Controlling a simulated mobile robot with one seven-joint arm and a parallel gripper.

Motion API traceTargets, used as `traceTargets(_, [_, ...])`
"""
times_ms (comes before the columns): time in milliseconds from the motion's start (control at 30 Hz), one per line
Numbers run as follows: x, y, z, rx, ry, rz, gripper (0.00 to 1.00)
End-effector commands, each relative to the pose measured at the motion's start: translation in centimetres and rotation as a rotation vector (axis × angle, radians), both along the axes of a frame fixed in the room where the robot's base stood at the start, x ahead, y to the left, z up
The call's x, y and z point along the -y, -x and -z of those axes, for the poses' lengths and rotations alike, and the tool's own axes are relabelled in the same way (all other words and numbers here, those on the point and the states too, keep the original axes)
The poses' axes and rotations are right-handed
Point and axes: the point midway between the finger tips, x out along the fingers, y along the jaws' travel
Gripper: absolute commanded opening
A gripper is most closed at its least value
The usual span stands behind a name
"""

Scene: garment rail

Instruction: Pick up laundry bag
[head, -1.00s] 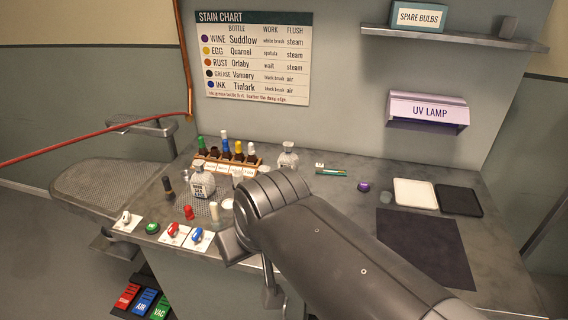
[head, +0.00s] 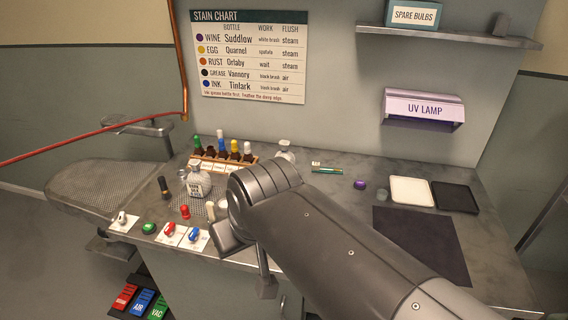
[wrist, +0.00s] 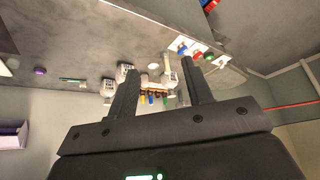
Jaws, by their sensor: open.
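No laundry bag can be made out in either view. My gripper (wrist: 158,85) shows in the wrist view with its two dark fingers apart and nothing between them. The bench and its bottles appear upside down beyond the fingers. In the head view my arm reaches in from the lower right over the front of the bench, and it hides the gripper's fingertips and part of the bench.
The grey bench (head: 330,198) holds a rack of bottles (head: 222,160), a clear labelled bottle (head: 199,182), a dark mat (head: 422,244), a white tray (head: 412,190) and a black tray (head: 455,196). Switches line the front left edge. A UV lamp (head: 424,108) hangs on the wall.

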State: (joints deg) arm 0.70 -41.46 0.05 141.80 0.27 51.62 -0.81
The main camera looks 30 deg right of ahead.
Motion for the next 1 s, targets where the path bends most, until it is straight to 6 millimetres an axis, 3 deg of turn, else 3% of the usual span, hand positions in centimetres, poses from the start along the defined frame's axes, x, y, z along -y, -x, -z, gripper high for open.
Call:
traceTargets(267, [2.7,-7.6,-3.5,-0.032,0.014,0.011,0.46])
traceTargets(500, [6.8,-15.5,-5.1,-0.057,0.022,0.013,0.46])
traceTargets(733, [12.2,-22.9,-4.8,-0.077,0.021,0.014,0.46])
traceTargets(1000, [20.5,-30.4,-2.1,-0.093,0.015,0.016,0.46])
